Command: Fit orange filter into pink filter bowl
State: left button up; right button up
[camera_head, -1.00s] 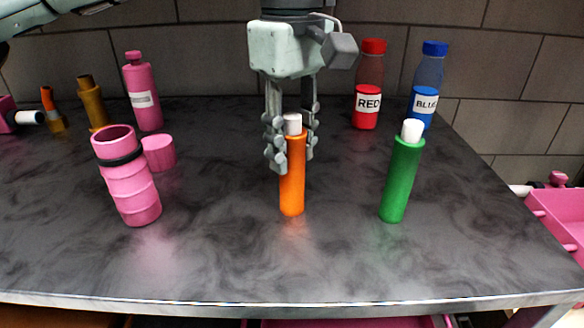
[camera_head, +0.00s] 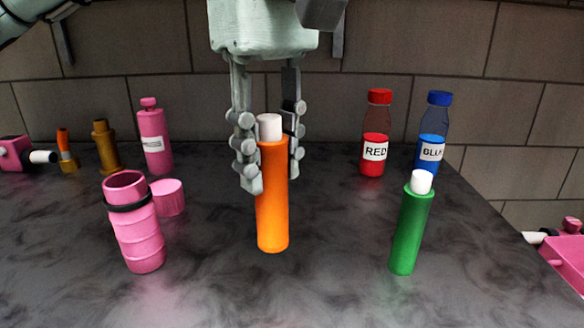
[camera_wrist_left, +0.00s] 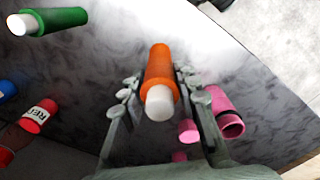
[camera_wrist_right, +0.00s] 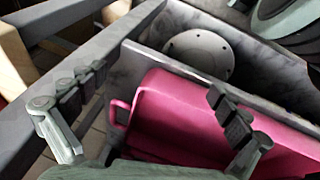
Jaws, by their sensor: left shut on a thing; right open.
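The orange filter (camera_head: 272,200), a cylinder with a white top, stands upright in my left gripper (camera_head: 269,165). The gripper comes from above, its fingers on both sides of the filter's upper part. The filter seems a little above the table. The left wrist view also shows the filter (camera_wrist_left: 160,68) between the fingers. The pink filter bowl (camera_head: 138,238), open at the top with a black band, stands to the left, apart from the filter. A pink cap (camera_head: 168,198) lies behind the bowl. My right gripper (camera_wrist_right: 155,125) is open and empty in the right wrist view.
A green filter (camera_head: 411,230) stands to the right. Red (camera_head: 374,140) and blue (camera_head: 433,135) bottles, a pink bottle (camera_head: 154,140) and brown bottle (camera_head: 105,147) stand near the wall. A pink tray (camera_wrist_right: 190,115) lies beneath my right gripper.

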pick_arm(q)
jog(key=s+a+r, duration=0.2)
jog(key=s+r, duration=0.1)
jog(key=s, duration=0.1)
jog(key=shift+s+a, duration=0.25)
pick_arm(e)
jog(key=shift+s+r, duration=0.25)
